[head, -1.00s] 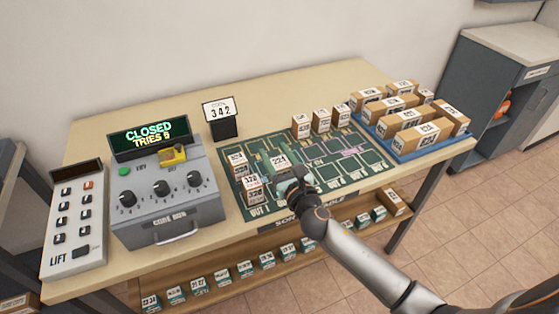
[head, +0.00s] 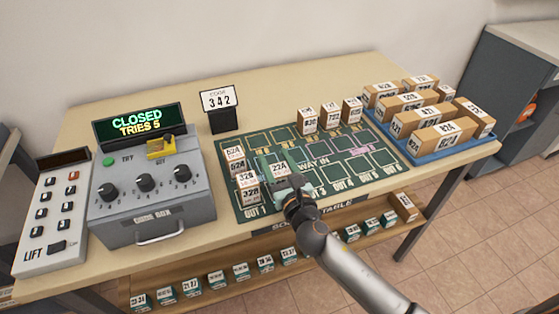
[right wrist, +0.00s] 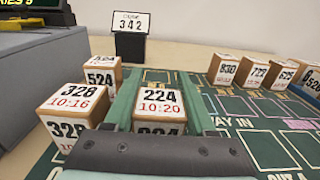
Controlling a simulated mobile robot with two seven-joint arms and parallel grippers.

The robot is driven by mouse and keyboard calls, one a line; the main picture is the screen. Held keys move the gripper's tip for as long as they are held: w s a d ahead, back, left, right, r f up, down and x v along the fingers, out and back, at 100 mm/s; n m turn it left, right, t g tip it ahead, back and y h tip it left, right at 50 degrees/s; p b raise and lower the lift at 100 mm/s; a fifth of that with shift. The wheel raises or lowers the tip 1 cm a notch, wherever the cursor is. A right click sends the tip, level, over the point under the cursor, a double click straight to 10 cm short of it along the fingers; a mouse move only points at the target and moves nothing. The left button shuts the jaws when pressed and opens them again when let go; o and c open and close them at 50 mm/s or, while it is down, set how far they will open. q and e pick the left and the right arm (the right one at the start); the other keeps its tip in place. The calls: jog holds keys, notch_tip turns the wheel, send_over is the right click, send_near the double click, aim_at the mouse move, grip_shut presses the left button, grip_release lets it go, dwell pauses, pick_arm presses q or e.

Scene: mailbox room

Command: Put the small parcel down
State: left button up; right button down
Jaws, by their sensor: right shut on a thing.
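The small parcel (head: 279,169) is a brown box with a white top label reading 224; it also shows in the right wrist view (right wrist: 160,108). My right gripper (head: 282,175) is shut on it, with one green finger along each side. They are low over the left part of the green sorting mat (head: 300,192), just right of the parcels marked 328 (head: 249,186) and 524 (head: 236,158). The parcel stands upright. Its underside is hidden, so I cannot tell if it touches the mat. My left gripper is out of view.
Parcels (head: 330,115) stand along the mat's back edge. A blue tray (head: 425,156) of parcels is at right. The grey code box (head: 150,200) reads CLOSED. A stand (head: 217,105) shows 342. Mat cells right of my gripper are clear.

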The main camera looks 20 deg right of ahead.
jog(key=shift+s+a+r, duration=0.1)
jog(key=shift+r, duration=0.05)
jog(key=shift+c, duration=1.1)
grip_release()
jog(key=shift+f, duration=0.2)
jog(key=shift+r, duration=0.3)
jog(key=s+b, duration=0.1)
jog(key=s, duration=1.1)
jog(key=shift+d, duration=0.2)
jog(key=shift+f, duration=0.15)
